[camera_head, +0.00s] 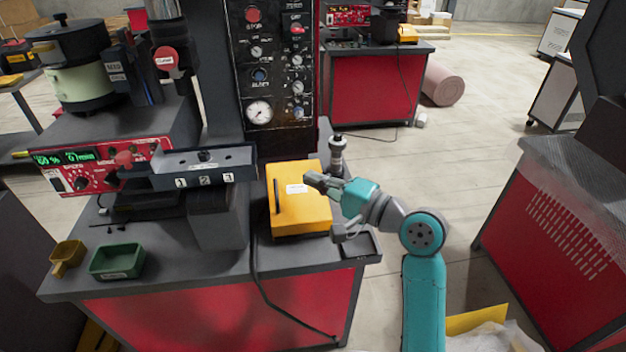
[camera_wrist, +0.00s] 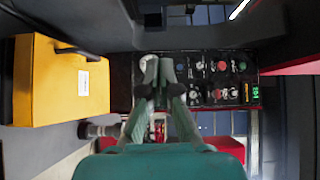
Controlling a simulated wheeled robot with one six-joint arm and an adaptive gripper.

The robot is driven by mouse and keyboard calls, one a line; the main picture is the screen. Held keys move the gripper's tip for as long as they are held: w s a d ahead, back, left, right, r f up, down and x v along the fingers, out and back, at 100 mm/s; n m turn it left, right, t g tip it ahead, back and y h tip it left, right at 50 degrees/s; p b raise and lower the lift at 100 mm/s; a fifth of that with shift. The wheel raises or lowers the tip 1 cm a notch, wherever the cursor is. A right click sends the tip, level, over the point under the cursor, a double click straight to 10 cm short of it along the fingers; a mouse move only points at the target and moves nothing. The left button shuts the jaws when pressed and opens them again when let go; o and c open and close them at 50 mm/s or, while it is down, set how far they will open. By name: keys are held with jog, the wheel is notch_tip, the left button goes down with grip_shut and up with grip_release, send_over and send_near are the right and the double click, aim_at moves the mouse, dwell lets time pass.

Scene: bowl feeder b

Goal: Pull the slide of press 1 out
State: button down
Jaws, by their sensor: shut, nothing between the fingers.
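A dark press or feeder station stands on the red-fronted bench at the left of the head view. A dark grey bar (camera_head: 205,168) with labels 1, 2 and 3 sits across its front; the parts under it are dark. I cannot tell which part is the slide of press 1. My gripper (camera_head: 322,186) is at the right end of the bench, by the right edge of the yellow box (camera_head: 297,212), well apart from the numbered bar. In the wrist view my gripper (camera_wrist: 159,66) has its fingers close together, with nothing seen between them. The yellow box shows there at left (camera_wrist: 75,82).
A green tray (camera_head: 117,261) and a small yellow scoop (camera_head: 67,256) lie on the bench's front left. A control panel (camera_head: 276,65) with a gauge rises behind the yellow box. A metal post (camera_head: 338,152) stands close to my gripper. Open floor lies to the right.

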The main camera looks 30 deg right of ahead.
aim_at(220, 174)
jog(key=w+a, duration=0.7)
jog(key=shift+w, duration=0.25)
jog(key=shift+a, duration=0.1)
jog(key=w+a, duration=0.1)
jog(key=a, duration=0.2)
jog(key=w+a, duration=0.1)
jog(key=a, duration=0.2)
jog(key=w+a, duration=0.1)
jog(key=a, duration=0.2)
jog(key=shift+a, duration=0.15)
